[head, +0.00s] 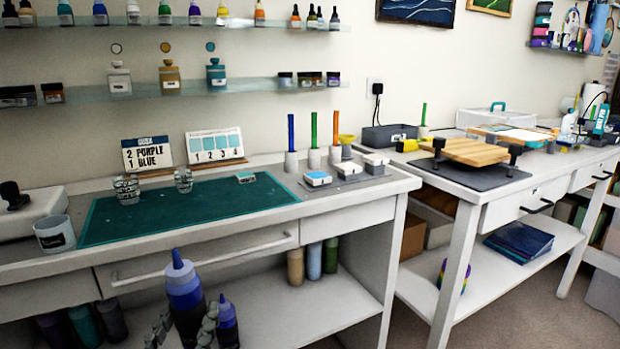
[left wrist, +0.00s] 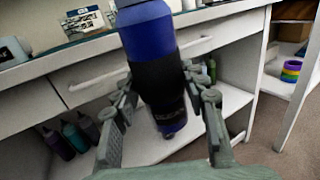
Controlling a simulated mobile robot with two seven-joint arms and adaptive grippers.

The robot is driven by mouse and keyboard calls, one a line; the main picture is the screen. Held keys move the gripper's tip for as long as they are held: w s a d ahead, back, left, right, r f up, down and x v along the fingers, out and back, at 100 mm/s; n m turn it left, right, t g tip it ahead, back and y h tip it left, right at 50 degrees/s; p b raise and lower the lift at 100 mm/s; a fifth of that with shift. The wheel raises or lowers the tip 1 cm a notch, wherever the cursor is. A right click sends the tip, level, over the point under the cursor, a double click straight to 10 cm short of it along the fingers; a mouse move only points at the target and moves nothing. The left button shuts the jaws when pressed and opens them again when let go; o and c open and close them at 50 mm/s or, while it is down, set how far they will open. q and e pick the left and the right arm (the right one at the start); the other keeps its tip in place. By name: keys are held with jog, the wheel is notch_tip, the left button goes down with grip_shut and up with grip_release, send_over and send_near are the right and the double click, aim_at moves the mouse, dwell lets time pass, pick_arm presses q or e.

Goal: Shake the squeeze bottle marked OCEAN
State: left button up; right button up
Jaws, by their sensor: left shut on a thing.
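A large blue squeeze bottle (head: 185,289) with a pointed nozzle stands upright at the bottom of the head view, in front of the near bench. My left gripper (head: 183,334) is shut on this bottle. In the left wrist view the blue bottle (left wrist: 150,38) has a dark band, and the fingers (left wrist: 160,98) lie on both sides of it. Pale lettering shows low on the dark part but is too blurred to read surely. A smaller blue bottle (head: 227,325) with a nozzle shows just right of the fingers; its base is cut off. My right gripper is not in view.
The near bench carries a green mat (head: 190,213), glass cups (head: 127,189), a white cup (head: 54,234) and a card reading 2 PURPLE, 1 BLUE (head: 147,154). More bottles (head: 313,261) stand on its lower shelf. The drawer handle (head: 200,258) sticks out behind the held bottle.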

aim_at(195, 345)
pick_arm(q)
notch_tip(195, 345, down, 6)
jog(key=shift+s+f, duration=0.1)
notch_tip(195, 345, up, 7)
jog(key=shift+d+r, duration=0.1)
notch_tip(195, 345, down, 7)
jog(key=shift+r, duration=0.2)
